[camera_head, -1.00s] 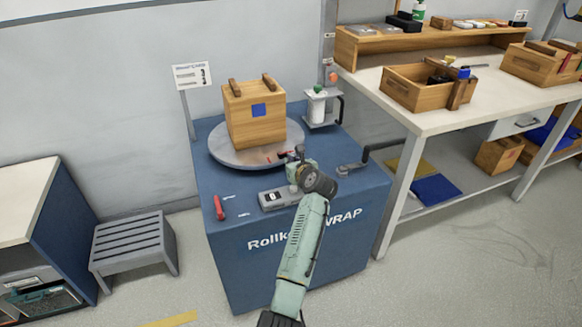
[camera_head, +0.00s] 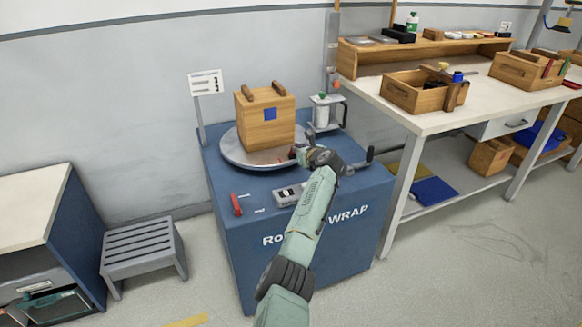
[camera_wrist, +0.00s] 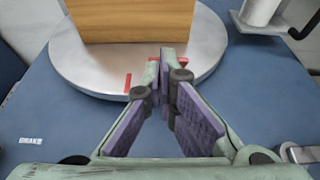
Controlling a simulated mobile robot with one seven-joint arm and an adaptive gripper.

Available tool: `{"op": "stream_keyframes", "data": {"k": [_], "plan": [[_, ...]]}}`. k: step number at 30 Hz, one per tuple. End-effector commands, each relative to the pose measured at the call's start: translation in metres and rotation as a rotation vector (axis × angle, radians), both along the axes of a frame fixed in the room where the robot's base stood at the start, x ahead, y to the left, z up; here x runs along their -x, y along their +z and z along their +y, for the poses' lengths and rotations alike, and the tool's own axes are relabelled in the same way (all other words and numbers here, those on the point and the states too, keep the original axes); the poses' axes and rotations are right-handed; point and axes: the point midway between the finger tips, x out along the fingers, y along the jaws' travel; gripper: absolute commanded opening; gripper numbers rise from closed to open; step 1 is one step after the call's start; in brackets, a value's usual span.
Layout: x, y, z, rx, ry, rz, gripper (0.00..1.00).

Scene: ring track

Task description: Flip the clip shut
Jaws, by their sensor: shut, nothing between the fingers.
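A small red upright piece (camera_wrist: 127,83), which may be the clip, shows at the near rim of the round turntable (camera_wrist: 75,68), just left of my fingers in the wrist view. Another bit of red shows behind the fingertips. I cannot tell whether the clip is open or shut. My gripper (camera_wrist: 163,68) is shut and empty, with its tips over the near edge of the turntable. In the head view my gripper (camera_head: 302,153) is beside the turntable (camera_head: 235,150) and hides part of its near right rim; contact is unclear.
A wooden crate (camera_head: 265,122) stands on the turntable. The blue cabinet (camera_head: 225,230) carries a red lever (camera_head: 237,205), a grey control box (camera_head: 288,194) and a white roll holder (camera_head: 325,112). A workbench (camera_head: 450,110) stands right, a grey step (camera_head: 143,250) left.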

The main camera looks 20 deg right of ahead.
Motion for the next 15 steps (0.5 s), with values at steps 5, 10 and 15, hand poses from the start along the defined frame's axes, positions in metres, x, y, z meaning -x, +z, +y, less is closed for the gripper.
{"op": "stream_keyframes", "data": {"k": [5, 10, 15], "plan": [[-0.008, 0.011, -0.009, -0.001, 0.0, -0.002, 0.0], [-0.016, 0.015, -0.009, -0.001, 0.0, -0.001, 0.0], [-0.022, 0.018, -0.009, -0.001, 0.0, -0.001, 0.0]]}}
